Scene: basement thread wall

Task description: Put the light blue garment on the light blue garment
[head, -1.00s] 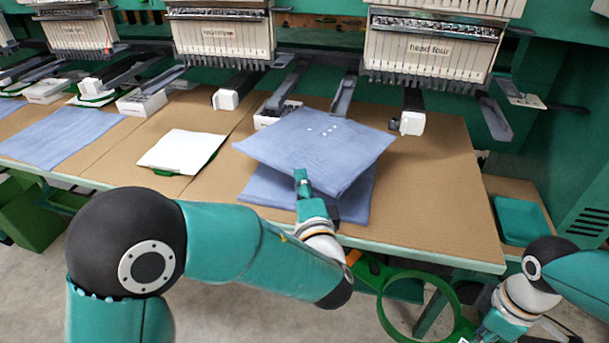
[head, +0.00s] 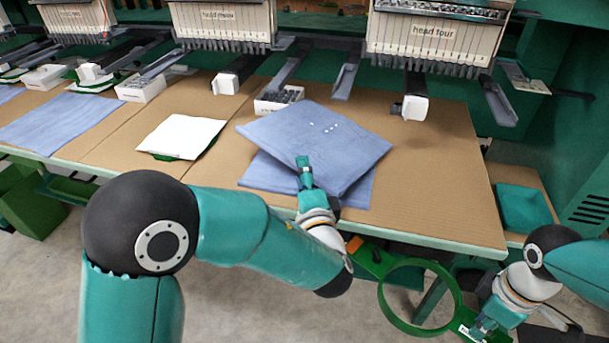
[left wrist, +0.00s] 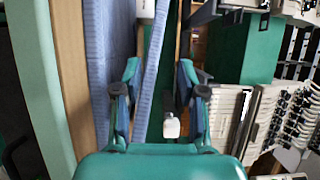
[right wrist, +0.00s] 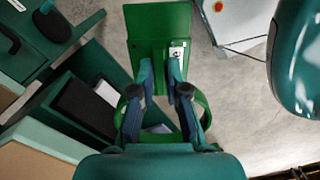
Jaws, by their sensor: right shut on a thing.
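One light blue garment (head: 318,140), with a few small white marks, lies askew over a second light blue garment (head: 262,176) on the cardboard-topped table. The lower one shows at the left, front and right. My left gripper (head: 305,168) is at the upper garment's front edge. In the left wrist view its fingers (left wrist: 155,85) are apart, with the upper garment's thin edge (left wrist: 153,65) between them and the lower garment (left wrist: 105,60) to the left. My right gripper (right wrist: 160,75) is shut on a green hoop frame (right wrist: 150,35), held off the table's front right.
A white sheet on a green frame (head: 182,137) lies left of the garments, and another blue cloth (head: 60,122) farther left. Machine heads (head: 430,45) hang behind. A white box (head: 278,98) stands behind the garments. The cardboard (head: 440,180) to the right is clear.

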